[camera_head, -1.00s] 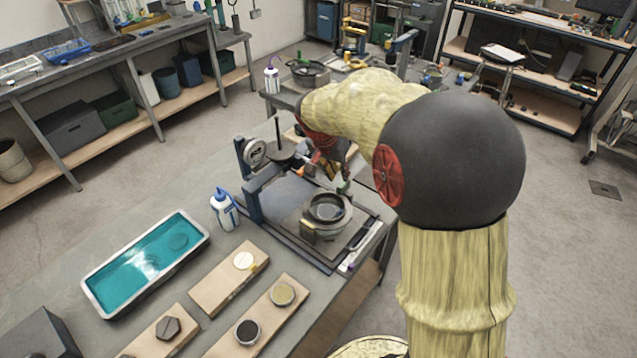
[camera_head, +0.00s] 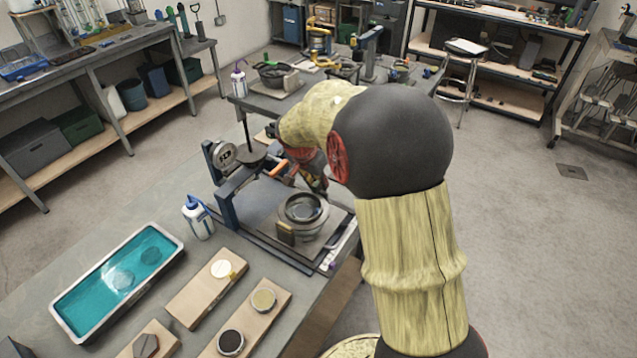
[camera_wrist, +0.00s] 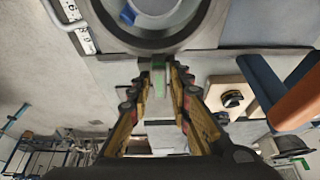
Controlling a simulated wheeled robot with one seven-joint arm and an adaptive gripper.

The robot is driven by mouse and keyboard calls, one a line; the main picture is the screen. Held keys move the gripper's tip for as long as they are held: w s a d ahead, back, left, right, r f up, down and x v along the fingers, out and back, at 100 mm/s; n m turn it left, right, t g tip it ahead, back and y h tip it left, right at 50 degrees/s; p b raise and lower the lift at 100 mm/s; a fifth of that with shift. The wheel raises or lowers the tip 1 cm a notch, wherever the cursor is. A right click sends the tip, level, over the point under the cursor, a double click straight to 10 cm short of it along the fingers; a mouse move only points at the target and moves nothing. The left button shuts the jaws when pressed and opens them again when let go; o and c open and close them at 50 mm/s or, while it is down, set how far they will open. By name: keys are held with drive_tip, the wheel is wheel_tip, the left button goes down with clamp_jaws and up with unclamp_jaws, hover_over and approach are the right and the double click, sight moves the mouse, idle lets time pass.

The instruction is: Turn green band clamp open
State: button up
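A round dark ring-shaped fixture (camera_head: 303,209) stands on the dark plate of the bench rig. In the wrist view its ring (camera_wrist: 110,38) fills the top edge, with a pale blue-grey centre. A small green piece (camera_wrist: 158,76), probably the green band clamp's lever, sticks out below the ring. My gripper (camera_wrist: 159,68) points at the ring, its two fingertips on either side of the green piece. Whether the fingers press on it I cannot tell.
An orange-ended bar (camera_wrist: 298,103) lies right of my gripper. A dial gauge (camera_head: 222,155) and a blue-capped bottle (camera_head: 198,217) stand left of the rig. A teal tray (camera_head: 172,239) and wooden boards with discs (camera_head: 205,292) lie in front.

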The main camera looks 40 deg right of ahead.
drive_tip(key=c, duration=0.4)
clamp_jaws()
